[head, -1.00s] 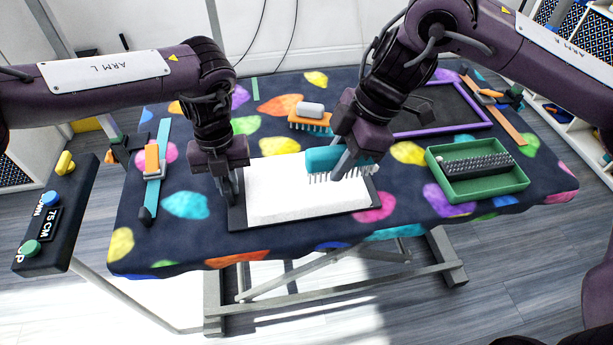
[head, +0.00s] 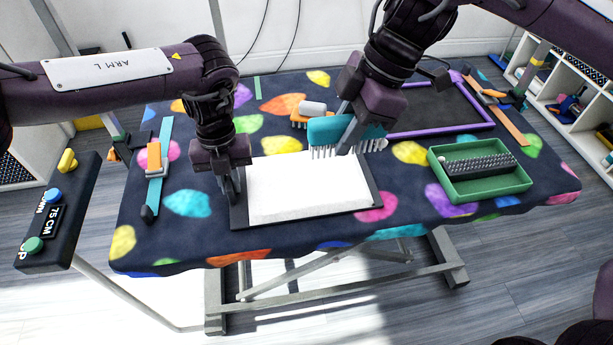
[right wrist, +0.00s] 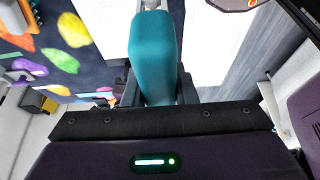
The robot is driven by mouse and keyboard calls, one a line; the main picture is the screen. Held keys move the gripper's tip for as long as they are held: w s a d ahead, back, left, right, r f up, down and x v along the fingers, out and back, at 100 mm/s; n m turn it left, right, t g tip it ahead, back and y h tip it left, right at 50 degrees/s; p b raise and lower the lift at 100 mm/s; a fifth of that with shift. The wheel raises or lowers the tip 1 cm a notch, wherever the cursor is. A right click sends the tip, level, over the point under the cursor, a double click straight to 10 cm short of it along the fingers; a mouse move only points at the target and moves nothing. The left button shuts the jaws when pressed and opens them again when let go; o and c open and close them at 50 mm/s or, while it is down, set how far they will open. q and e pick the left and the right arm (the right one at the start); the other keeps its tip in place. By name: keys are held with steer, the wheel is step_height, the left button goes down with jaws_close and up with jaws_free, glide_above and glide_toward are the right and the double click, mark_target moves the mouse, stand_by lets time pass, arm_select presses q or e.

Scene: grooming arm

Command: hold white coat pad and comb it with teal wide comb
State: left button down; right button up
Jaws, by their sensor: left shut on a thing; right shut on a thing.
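The white coat pad (head: 305,190) lies flat on the table in a dark tray-like base (head: 300,220). My left gripper (head: 232,193) is shut on the left edge of the pad's base. My right gripper (head: 350,138) is shut on the teal wide comb (head: 328,131), with its teeth pointing down. The comb is raised above the far right edge of the pad and looks clear of it. In the right wrist view the teal comb (right wrist: 153,55) sits between the fingers, and the pad is partly behind it.
A purple-framed dark mat (head: 440,132) is at the back right.

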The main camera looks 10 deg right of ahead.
arm_select(q)
steer(key=c, duration=1.4)
jaws_free()
steer(key=shift+o, duration=0.2)
